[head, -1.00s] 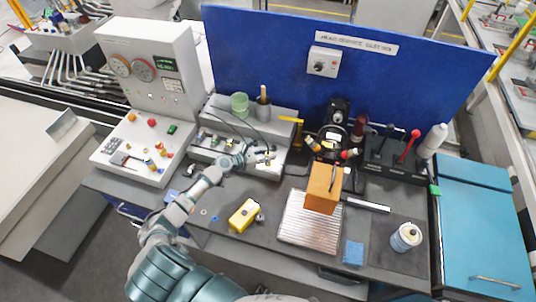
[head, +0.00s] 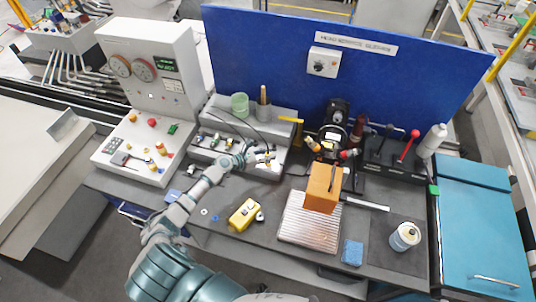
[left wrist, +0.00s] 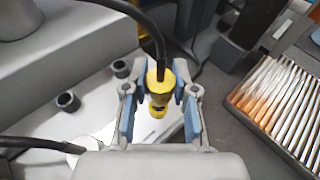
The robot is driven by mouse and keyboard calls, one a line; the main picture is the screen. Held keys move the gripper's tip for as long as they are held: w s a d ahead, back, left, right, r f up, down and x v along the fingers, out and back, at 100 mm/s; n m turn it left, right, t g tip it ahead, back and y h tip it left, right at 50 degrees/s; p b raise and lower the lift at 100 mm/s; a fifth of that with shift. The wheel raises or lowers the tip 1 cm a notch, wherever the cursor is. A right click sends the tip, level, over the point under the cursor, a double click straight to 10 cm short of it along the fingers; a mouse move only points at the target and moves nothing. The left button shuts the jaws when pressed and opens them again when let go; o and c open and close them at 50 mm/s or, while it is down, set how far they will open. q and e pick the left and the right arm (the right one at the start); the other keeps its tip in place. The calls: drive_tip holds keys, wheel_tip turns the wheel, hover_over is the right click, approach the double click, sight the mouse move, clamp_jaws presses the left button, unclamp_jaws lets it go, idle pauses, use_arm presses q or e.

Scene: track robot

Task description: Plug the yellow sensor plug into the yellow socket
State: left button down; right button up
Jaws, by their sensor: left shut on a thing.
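My left gripper (head: 262,157) is at the right end of the grey connector box (head: 212,152). In the left wrist view my left gripper (left wrist: 160,98) is shut on the yellow sensor plug (left wrist: 159,82), which sits between its two blue-padded fingers. A black cable (left wrist: 150,28) leaves the top of the plug. Below the plug is the pale plate (left wrist: 105,118) of the box, with dark round sockets (left wrist: 121,68) to the left. I cannot make out the yellow socket, and cannot tell whether the plug touches the plate. My right gripper is not in view.
A green cup (head: 239,104) and a dark cup (head: 263,110) stand behind the box. A yellow device (head: 243,214), a ribbed metal plate (head: 300,232) and an orange block (head: 322,188) lie to the front and right. A control panel (head: 143,150) stands left.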

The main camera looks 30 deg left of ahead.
use_arm(q)
drive_tip(key=shift+f+b, duration=0.95)
drive_tip(key=shift+f, duration=0.35)
drive_tip(key=c, duration=0.8)
unclamp_jaws()
drive_tip(key=shift+c, duration=0.2)
drive_tip(key=v, duration=1.2)
drive_tip(key=shift+w+a, duration=0.1)
